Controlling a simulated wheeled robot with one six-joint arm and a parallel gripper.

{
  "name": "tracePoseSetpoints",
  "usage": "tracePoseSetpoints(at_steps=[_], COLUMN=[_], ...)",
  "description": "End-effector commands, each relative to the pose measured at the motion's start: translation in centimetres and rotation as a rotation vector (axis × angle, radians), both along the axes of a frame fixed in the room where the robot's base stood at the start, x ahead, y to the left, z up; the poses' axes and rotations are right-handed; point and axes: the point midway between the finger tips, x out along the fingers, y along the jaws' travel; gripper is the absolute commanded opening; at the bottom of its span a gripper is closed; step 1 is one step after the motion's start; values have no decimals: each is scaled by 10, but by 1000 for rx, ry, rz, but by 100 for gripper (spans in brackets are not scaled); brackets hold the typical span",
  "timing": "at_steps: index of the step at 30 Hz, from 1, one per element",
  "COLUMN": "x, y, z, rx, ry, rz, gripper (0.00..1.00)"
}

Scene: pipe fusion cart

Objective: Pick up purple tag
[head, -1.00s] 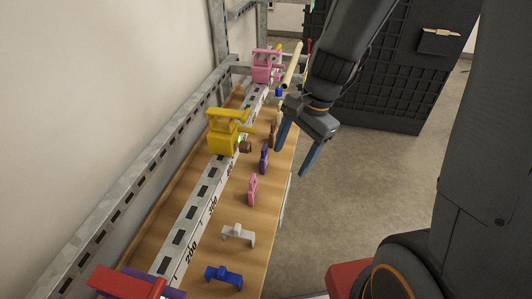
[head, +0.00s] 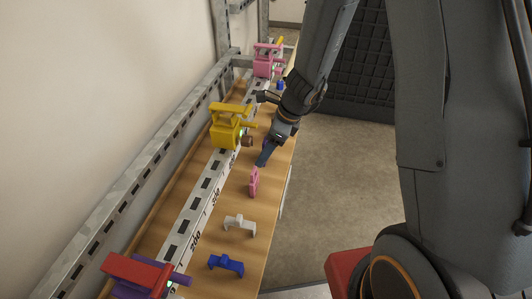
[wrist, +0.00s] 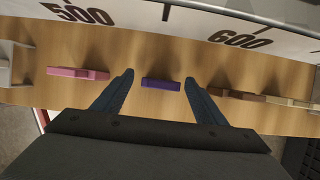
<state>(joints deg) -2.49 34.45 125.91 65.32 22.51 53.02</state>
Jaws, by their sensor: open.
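The purple tag (wrist: 161,85) lies on the wooden shelf in the wrist view, centred in the gap between my two fingers. My gripper (wrist: 157,88) is open, with one finger to each side of the tag and a visible gap on both sides. In the head view my gripper (head: 263,157) reaches down over the shelf, just beyond the pink tag. There the purple tag is mostly hidden behind my gripper.
A pink tag (wrist: 78,73) sits left of my fingers and a brown tag (wrist: 230,95) close to the right finger. A white tag (head: 239,225) and a blue tag (head: 226,264) lie nearer. A yellow clamp (head: 228,128) stands on the numbered rail (head: 190,220) beside my gripper.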

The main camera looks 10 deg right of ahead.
Motion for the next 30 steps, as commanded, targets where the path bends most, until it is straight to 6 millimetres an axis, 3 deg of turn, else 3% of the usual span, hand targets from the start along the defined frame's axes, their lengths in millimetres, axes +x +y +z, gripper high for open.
tracePoseSetpoints(at_steps=[10,18,26,30], x=[1,1,1,2], y=[3,3,3,3], z=[-9,-8,-7,8], rx=[0,0,0,0], ry=[-1,-1,-1,-4], rz=[0,0,1,1], gripper=[66,22,22,22])
